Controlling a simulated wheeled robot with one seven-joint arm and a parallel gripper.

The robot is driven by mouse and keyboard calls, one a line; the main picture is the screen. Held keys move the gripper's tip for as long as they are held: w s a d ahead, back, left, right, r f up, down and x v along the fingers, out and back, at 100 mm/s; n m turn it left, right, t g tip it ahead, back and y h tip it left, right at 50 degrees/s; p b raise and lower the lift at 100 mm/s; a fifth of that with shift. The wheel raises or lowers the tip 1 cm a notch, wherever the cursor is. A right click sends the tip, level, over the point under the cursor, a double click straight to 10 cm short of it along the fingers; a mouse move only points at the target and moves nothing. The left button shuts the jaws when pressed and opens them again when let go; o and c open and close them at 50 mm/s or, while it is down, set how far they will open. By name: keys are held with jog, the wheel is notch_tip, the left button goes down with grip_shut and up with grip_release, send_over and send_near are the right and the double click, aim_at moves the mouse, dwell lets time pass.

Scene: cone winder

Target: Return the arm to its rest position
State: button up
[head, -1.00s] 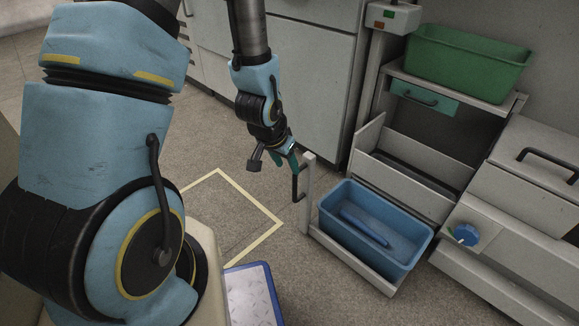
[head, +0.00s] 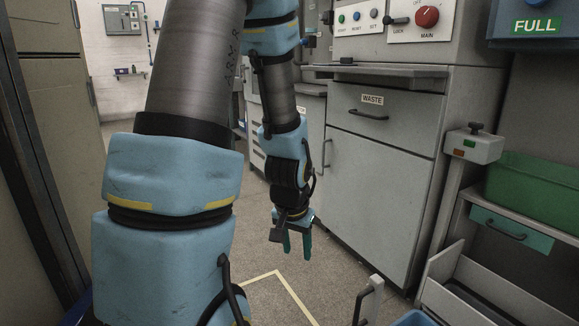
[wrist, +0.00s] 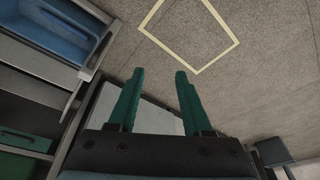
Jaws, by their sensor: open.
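My gripper (head: 297,243) hangs at the end of my blue and grey arm in the head view, its green fingers pointing down above the floor. In the wrist view its two fingers (wrist: 158,75) are apart with nothing between them. The gripper is clear of the open drawer handle (head: 367,299), which stands to its lower right in the head view.
A cabinet marked WASTE (head: 375,180) stands behind the gripper. A green bin (head: 535,195) sits on a shelf at right. A blue bin (wrist: 75,22) lies in the pulled-out drawer. Cream tape (head: 298,294) marks a floor area with free room.

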jog(key=s+a+r+n+g+p, duration=0.1)
jog(key=s+a+r+n, duration=0.3)
jog(key=a+r, duration=0.5)
notch_tip(320, 180, up, 31)
jog(key=p, duration=3.2)
jog(key=shift+r+y, duration=0.15)
jog(key=shift+y, duration=0.25)
jog(key=shift+s, duration=0.1)
